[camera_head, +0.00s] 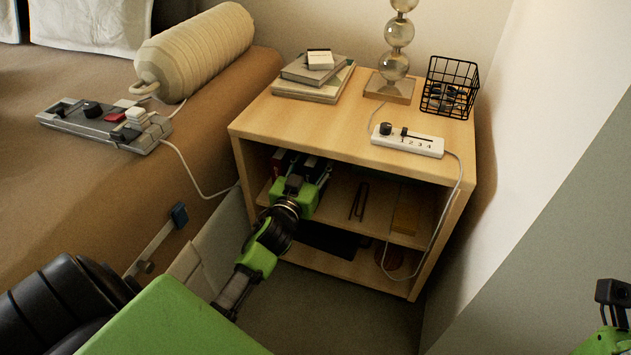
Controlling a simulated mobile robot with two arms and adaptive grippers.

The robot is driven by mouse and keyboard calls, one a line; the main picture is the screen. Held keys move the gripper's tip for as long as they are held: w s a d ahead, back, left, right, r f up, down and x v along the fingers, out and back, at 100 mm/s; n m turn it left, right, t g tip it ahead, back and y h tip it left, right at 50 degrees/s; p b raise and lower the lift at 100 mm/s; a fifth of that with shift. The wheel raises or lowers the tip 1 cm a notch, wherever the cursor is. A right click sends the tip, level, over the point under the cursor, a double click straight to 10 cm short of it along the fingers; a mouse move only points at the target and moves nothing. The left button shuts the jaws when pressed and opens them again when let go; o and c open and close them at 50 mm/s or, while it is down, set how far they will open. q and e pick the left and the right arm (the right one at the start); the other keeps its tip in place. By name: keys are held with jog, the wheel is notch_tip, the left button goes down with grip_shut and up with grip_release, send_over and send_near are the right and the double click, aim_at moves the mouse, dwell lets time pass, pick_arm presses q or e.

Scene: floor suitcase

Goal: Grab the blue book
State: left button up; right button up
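My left arm reaches from the bottom left into the open upper compartment of the wooden nightstand (360,135). My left gripper (306,167), green and black, is at the left side of that compartment, beside dark and reddish upright items (279,163) that look like books. Its fingertips are small and dark against the shadow, so I cannot tell whether they are open or hold anything. No clearly blue book shows; it may be hidden behind the gripper or in the shadow. My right gripper (612,296) shows only partly at the right edge, away from the nightstand.
On the nightstand top are stacked books (314,77), a glass-ball lamp (390,88), a black wire basket (450,88) and a white control box (407,141) with a hanging cable. A bed with a grey controller (105,123) stands left. The wall is close on the right.

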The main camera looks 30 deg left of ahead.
pick_arm(q)
jog(key=shift+c, duration=0.4)
grip_shut()
jog(key=shift+w, duration=0.1)
jog(key=shift+r, duration=0.1)
